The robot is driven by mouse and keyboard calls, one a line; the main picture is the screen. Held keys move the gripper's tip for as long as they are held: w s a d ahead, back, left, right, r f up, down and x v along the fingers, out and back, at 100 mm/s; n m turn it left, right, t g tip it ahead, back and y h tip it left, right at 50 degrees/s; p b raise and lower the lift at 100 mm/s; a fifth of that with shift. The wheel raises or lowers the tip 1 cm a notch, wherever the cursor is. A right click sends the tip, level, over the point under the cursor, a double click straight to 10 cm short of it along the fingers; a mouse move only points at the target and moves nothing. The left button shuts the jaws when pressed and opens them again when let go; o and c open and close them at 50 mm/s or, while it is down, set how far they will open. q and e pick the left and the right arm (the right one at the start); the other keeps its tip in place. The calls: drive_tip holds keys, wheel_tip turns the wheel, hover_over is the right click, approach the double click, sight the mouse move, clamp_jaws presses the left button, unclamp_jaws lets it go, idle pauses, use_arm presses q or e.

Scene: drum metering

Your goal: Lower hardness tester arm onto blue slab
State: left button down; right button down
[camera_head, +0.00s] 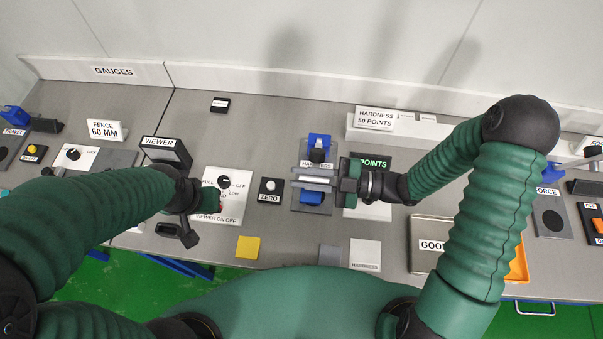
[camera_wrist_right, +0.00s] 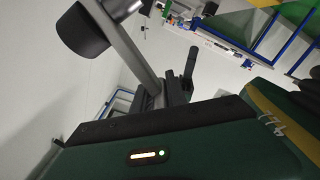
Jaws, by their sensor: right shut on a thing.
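The hardness tester (camera_head: 319,142) is a blue-and-black device on a grey plate right of the middle in the head view. A blue piece (camera_head: 312,198) shows at the plate's near end; I cannot tell whether it is the slab or part of the tester. My right gripper (camera_head: 312,180) reaches in from the right across the tester and is shut on its arm, which the fingers mostly hide. The gap between arm and slab is not visible. In the right wrist view, a dark cylinder (camera_wrist_right: 82,31) shows beside a grey bar.
The ZERO button box (camera_head: 270,188) stands left of the tester. The green POINTS display (camera_head: 372,163) is behind my right wrist. A yellow slab (camera_head: 248,247), a grey slab (camera_head: 330,255) and a white HARDNESS slab (camera_head: 365,253) lie near the front edge. The GOOD tray (camera_head: 424,231) is further right.

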drive_tip(key=shift+w+d+f, duration=0.1)
drive_tip(key=c, duration=1.6)
unclamp_jaws()
drive_tip(key=shift+o, duration=1.1)
drive_tip(key=shift+d, duration=0.1)
use_arm(q)
drive_tip(key=shift+w+d, duration=0.1)
drive_tip(key=shift+d, duration=0.3)
use_arm(e)
drive_tip(key=shift+d, duration=0.15)
use_arm(q)
drive_tip(key=shift+a, duration=0.15)
drive_tip(key=shift+a, duration=0.1)
